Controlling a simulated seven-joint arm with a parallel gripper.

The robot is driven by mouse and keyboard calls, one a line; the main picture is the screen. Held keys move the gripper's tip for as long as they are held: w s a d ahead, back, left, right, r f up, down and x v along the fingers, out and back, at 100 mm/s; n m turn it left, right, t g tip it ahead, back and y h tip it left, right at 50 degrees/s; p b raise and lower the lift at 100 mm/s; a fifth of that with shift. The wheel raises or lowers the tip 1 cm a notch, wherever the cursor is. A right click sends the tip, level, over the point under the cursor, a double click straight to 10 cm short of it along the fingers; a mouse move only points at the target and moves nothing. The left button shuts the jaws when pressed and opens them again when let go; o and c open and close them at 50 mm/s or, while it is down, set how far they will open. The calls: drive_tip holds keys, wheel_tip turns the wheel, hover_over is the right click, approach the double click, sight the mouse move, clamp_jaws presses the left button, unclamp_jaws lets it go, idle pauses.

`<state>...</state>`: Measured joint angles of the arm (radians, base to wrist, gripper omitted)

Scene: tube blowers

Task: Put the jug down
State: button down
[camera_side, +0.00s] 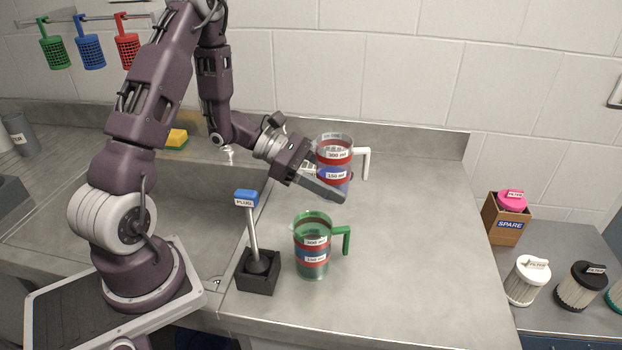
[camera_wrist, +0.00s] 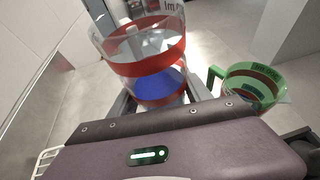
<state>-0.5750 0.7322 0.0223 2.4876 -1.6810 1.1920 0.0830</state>
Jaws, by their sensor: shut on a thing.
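A clear jug (camera_side: 333,155) with red bands, a blue patch, a white handle and labels reading 300 ml and 150 ml is held by my gripper (camera_side: 325,187). My gripper is shut on it from the left, and the jug looks close to upright above the steel counter (camera_side: 400,240). In the wrist view the clear jug (camera_wrist: 150,70) fills the upper middle. A green jug (camera_side: 312,262) with a green handle and the same kind of labels stands on the counter nearer the camera. It also shows at the right in the wrist view (camera_wrist: 255,85).
A blue-topped plug (camera_side: 251,230) stands in a black block (camera_side: 258,275) left of the green jug. A sink (camera_side: 190,190) lies to the left, with a yellow sponge (camera_side: 176,139) behind. The counter right of both jugs is clear. Filters (camera_side: 527,280) stand on a lower right surface.

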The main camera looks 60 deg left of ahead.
idle(0.4)
drive_tip(key=s+a+f, duration=0.1)
drive_tip(key=s, duration=0.1)
drive_tip(key=s+a+f, duration=0.1)
drive_tip(key=s+a, duration=0.1)
drive_tip(key=s+a+f, duration=0.1)
drive_tip(key=s+a, duration=0.1)
drive_tip(key=shift+f, duration=0.35)
drive_tip(key=s+a, duration=0.1)
drive_tip(key=s, duration=0.1)
drive_tip(key=s+a+f, duration=0.1)
drive_tip(key=s+a, duration=0.1)
drive_tip(key=s, duration=0.1)
drive_tip(key=s+a+f, duration=0.1)
drive_tip(key=s+a, duration=0.1)
drive_tip(key=s, duration=0.1)
drive_tip(key=shift+f, duration=0.1)
drive_tip(key=s+a+n+t, duration=0.1)
drive_tip(key=s+a, duration=0.1)
drive_tip(key=a, duration=1.2)
hover_over(295, 207)
drive_tip(key=shift+d+f, duration=0.1)
drive_tip(key=shift+f, duration=0.2)
wheel_tip(295, 207, down, 3)
drive_tip(key=shift+r, duration=0.2)
drive_tip(key=shift+f+y, duration=0.25)
drive_tip(key=shift+y, duration=0.05)
drive_tip(key=shift+f, duration=0.15)
